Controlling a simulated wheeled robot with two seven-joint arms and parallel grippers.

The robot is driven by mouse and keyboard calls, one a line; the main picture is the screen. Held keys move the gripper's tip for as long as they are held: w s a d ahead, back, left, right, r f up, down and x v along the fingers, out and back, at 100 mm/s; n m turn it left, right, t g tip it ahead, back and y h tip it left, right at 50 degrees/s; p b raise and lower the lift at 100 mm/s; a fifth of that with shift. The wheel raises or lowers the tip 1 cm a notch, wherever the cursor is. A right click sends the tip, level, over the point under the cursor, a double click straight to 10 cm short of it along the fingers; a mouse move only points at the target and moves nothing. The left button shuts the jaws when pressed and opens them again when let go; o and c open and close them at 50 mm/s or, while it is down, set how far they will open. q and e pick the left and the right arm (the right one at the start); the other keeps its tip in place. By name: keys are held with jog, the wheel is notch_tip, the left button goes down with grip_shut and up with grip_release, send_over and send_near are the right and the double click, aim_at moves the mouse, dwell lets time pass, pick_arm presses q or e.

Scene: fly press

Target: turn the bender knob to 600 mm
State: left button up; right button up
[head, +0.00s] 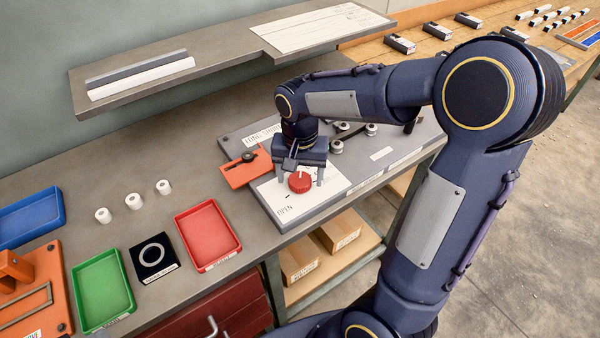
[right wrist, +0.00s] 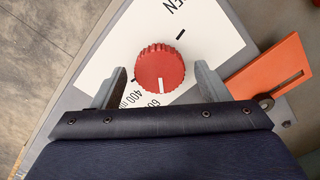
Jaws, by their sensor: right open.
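The red ribbed bender knob (head: 299,182) sits on a white dial plate (head: 270,199) marked OPEN. In the right wrist view the knob (right wrist: 158,66) has a white pointer line aimed down toward a label beginning "60", partly hidden by my gripper. A "400 m" label lies left of it, and OPEN is at the top. My right gripper (head: 301,183) is open at the knob. In the right wrist view its fingers (right wrist: 160,72) are on either side of the knob, with gaps visible. My left gripper is out of view.
An orange slotted piece (right wrist: 272,72) lies close to the right finger in the wrist view. Metal bender rollers (head: 336,146) stand behind my gripper. A red tray (head: 238,252), a green tray (head: 75,288) and white rolls (head: 133,201) are to the left. A shelf (head: 225,47) overhangs the back.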

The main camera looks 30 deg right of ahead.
aim_at(300, 178)
notch_tip(300, 178, up, 8)
jog(key=shift+f, duration=0.1)
dwell(0.4)
jog(key=s+a+f+n+t+y, duration=0.1)
jog(key=s+a+n+t+y, duration=0.1)
jog(key=s, duration=0.6)
jog(key=s+a+f+n+t+y, duration=0.1)
jog(key=s+a+n+t, duration=0.1)
jog(key=s, duration=0.7)
jog(key=shift+a+n+t+y, duration=0.15)
jog(key=shift+n+t+y, duration=0.25)
jog(key=shift+n+t, duration=0.45)
